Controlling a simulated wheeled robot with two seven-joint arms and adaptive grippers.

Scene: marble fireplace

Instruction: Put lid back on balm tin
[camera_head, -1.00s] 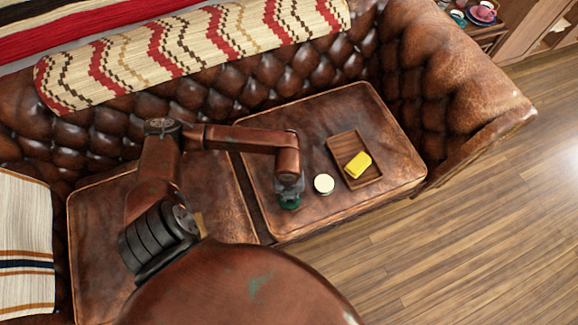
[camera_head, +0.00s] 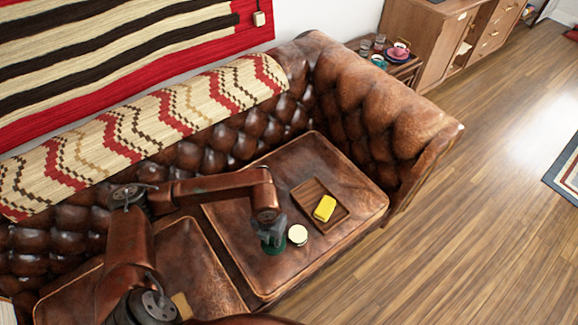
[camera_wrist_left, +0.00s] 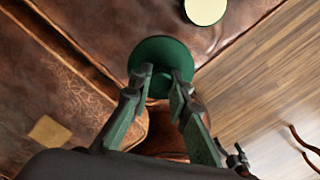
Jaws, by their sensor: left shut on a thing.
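The balm tin (camera_head: 297,235) is a small round tin with a pale cream top, standing open on the brown leather seat cushion. It also shows at the top edge of the left wrist view (camera_wrist_left: 206,9). The lid (camera_head: 273,248) is a dark green disc, seen broad side on in the left wrist view (camera_wrist_left: 160,52). My left gripper (camera_head: 270,235) is shut on the lid, with its two fingertips (camera_wrist_left: 162,80) on it. The lid is just left of the tin in the head view and apart from it in the wrist view. My right gripper is not in view.
A wooden tray (camera_head: 309,190) holding a yellow block (camera_head: 325,208) lies just beyond the tin. The tufted sofa back (camera_head: 215,145) and armrest (camera_head: 385,110) border the cushion. A tan piece (camera_wrist_left: 49,131) lies on the other cushion.

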